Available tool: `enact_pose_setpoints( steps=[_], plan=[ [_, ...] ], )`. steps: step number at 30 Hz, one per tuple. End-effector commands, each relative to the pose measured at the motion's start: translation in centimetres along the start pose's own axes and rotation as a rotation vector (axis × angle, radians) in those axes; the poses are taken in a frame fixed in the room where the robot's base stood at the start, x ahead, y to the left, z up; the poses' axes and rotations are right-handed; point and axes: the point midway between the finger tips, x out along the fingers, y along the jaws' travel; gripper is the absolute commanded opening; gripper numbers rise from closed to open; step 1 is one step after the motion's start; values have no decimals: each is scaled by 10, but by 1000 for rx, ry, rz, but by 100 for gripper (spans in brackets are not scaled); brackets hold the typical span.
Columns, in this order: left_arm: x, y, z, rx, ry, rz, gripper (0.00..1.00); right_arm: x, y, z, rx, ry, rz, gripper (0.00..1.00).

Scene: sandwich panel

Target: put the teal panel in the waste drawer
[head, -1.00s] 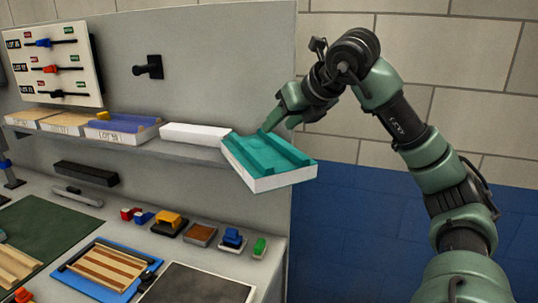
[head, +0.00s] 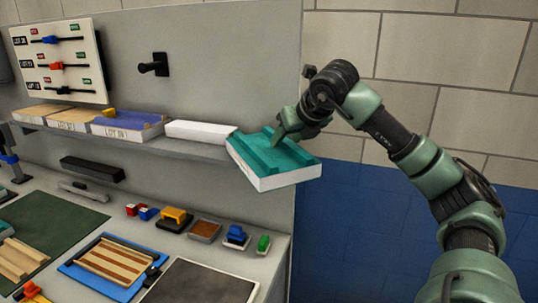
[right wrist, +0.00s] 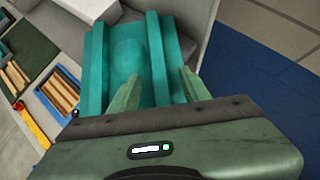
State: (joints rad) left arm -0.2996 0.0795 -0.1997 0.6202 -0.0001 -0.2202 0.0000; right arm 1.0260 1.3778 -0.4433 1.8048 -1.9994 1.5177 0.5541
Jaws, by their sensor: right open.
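The teal panel (head: 272,155) has a teal top with raised ribs and a white front side. It sits at the right end of the shelf, its corner jutting past the shelf's end. In the right wrist view the teal panel (right wrist: 124,48) fills the upper middle. My right gripper (head: 281,138) is at the panel's top, fingers pointing down. In the right wrist view my right gripper (right wrist: 157,88) is open, its fingers on either side of the right-hand rib. I cannot tell whether they touch it. No waste drawer is identifiable. My left gripper is not in view.
A white panel (head: 201,131) lies beside the teal one on the shelf (head: 180,148), with a blue-topped panel (head: 128,124) farther left. A blue tray (head: 75,267) and several small blocks are on the bench below. Space right of the bench is free.

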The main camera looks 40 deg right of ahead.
Motion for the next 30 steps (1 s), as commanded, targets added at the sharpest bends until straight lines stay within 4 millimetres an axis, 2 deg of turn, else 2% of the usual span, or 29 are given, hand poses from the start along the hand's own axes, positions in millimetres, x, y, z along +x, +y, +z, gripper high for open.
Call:
enact_pose_setpoints(
  steps=[1,6,23,30],
  plan=[
    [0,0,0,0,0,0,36,0,0,0,0,0,0,44],
    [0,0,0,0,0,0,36,0,0,0,0,0,1,0],
    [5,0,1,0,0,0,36,-8,4,5,2,-7,4,0],
    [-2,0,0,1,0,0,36,-35,4,31,4,-8,5,0]
  ],
)
